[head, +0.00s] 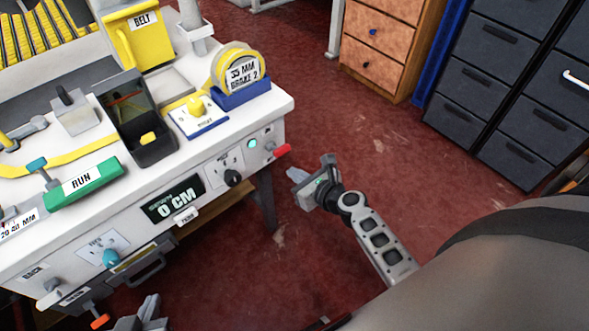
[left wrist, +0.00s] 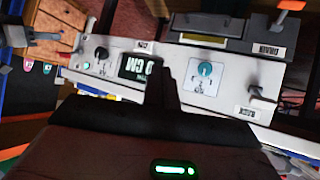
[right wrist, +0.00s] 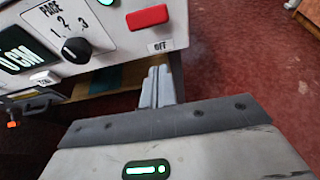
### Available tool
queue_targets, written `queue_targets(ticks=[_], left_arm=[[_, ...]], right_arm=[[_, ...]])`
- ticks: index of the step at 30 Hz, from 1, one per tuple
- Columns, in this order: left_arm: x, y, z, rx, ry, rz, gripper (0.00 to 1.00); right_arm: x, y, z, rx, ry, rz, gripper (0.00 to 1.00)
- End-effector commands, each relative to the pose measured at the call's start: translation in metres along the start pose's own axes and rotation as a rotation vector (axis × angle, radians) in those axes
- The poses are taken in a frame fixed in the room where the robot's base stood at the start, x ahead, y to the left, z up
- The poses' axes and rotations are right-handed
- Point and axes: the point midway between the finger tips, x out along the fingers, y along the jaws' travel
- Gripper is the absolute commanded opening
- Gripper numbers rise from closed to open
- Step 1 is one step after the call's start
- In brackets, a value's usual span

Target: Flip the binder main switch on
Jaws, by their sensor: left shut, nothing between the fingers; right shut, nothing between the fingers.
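The binder's main switch is a red lever (head: 282,150) at the right end of the white machine's front panel. In the right wrist view the red lever (right wrist: 147,17) lies sideways above an OFF label (right wrist: 160,46). A round green light (head: 252,143) glows beside it. My right gripper (head: 293,175) is shut and empty, just below and right of the lever, apart from it. Its closed fingertips (right wrist: 157,72) show below the OFF label. My left gripper (head: 150,308) is shut and empty at the bottom of the head view, low in front of the panel's left part.
An orange-tipped lever (head: 99,321) sticks out lower left. A yellow tape roll (head: 238,68) stands on top. Red floor lies open to the right, before drawer cabinets (head: 500,75).

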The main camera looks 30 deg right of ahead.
Motion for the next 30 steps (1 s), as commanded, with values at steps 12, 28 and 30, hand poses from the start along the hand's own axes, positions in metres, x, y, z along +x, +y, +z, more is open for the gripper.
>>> queue_targets(ticks=[12, 28, 30], left_arm=[[-0.019, -0.002, -0.010, 0.029, -0.041, -0.019, 0.00], [-0.015, -0.004, -0.017, 0.027, -0.025, -0.026, 0.00], [-0.015, -0.004, -0.017, 0.027, -0.025, -0.026, 0.00]], right_arm=[[-0.078, 0.000, 0.045, -0.004, 0.002, -0.002, 0.00], [-0.085, 0.000, 0.047, -0.003, 0.003, -0.002, 0.00], [-0.085, 0.000, 0.047, -0.003, 0.003, -0.002, 0.00]])
